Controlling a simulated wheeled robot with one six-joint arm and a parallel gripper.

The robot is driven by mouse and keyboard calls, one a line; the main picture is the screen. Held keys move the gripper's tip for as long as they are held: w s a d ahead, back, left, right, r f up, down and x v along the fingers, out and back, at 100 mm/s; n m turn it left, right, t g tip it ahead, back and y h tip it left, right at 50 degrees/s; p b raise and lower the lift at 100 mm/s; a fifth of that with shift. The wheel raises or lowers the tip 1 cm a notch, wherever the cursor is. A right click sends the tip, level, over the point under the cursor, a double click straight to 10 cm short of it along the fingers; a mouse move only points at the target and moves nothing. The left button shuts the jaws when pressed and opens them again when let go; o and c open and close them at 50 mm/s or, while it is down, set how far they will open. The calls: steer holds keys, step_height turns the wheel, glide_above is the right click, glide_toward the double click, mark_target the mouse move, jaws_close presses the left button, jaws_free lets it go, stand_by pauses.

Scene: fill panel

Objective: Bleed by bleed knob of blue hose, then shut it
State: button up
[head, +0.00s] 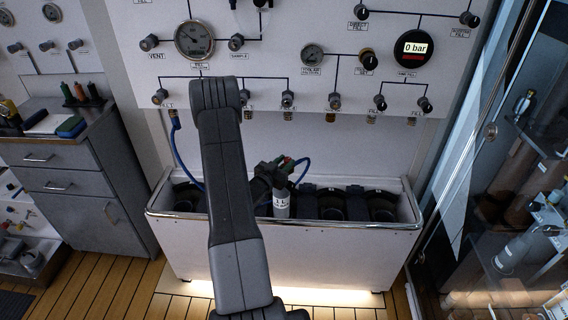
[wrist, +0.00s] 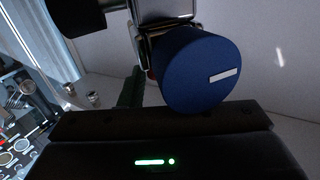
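The blue hose (head: 181,158) hangs from a fitting at the left of the panel, passes behind my arm and shows again as a loop (head: 302,170) on the right. It ends near the top of a grey labelled cylinder (head: 281,204) in the trough. A round blue knob (wrist: 201,75) with a white mark fills the middle of the wrist view, beside a metal fitting; I take it for the bleed knob. My gripper (head: 272,172) is at the cylinder top, close to the hose end. Its dark body with a green light shows in the wrist view; its fingertips cannot be made out.
The trough (head: 290,234) holds dark round sockets. The panel (head: 285,60) above carries gauges, several knobs and a display (head: 414,48) reading 0 bar. A grey cabinet (head: 75,180) stands left, and a glass-fronted case (head: 510,190) stands right. Wooden floor shows at the lower left.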

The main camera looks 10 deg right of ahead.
steer(key=c, duration=0.5)
steer(key=shift+f+b, duration=0.1)
steer(key=shift+b, duration=0.35)
